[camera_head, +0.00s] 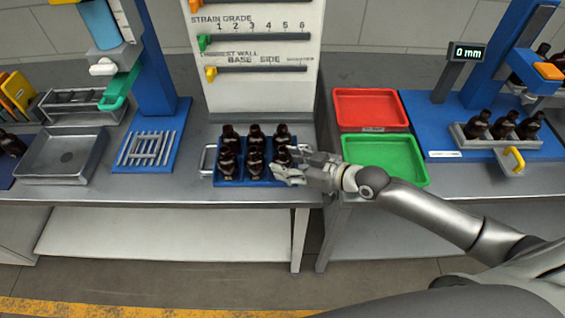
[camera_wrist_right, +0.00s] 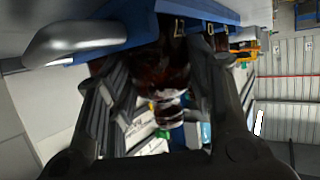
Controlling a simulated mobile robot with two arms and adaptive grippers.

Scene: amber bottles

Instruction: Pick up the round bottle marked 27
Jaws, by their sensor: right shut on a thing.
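Several dark amber round bottles stand in two rows in a blue tray (camera_head: 228,183) on the steel bench. Their marks are too small to read, so I cannot tell which is 27. My right gripper (camera_head: 287,164) reaches in from the right and is shut on the front right bottle (camera_head: 282,154), which still appears to be at its place in the tray. In the right wrist view my right gripper (camera_wrist_right: 155,80) has a finger on each side of the glossy dark bottle (camera_wrist_right: 165,70). My left gripper is not in view.
A red bin (camera_head: 368,92) and a green bin (camera_head: 425,177) stand right of the tray, near my right forearm. A pale panel with sliders (camera_head: 255,95) rises behind the tray. More bottles stand in a holder (camera_head: 480,147) at the right. A grey basin (camera_head: 100,158) is at the left.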

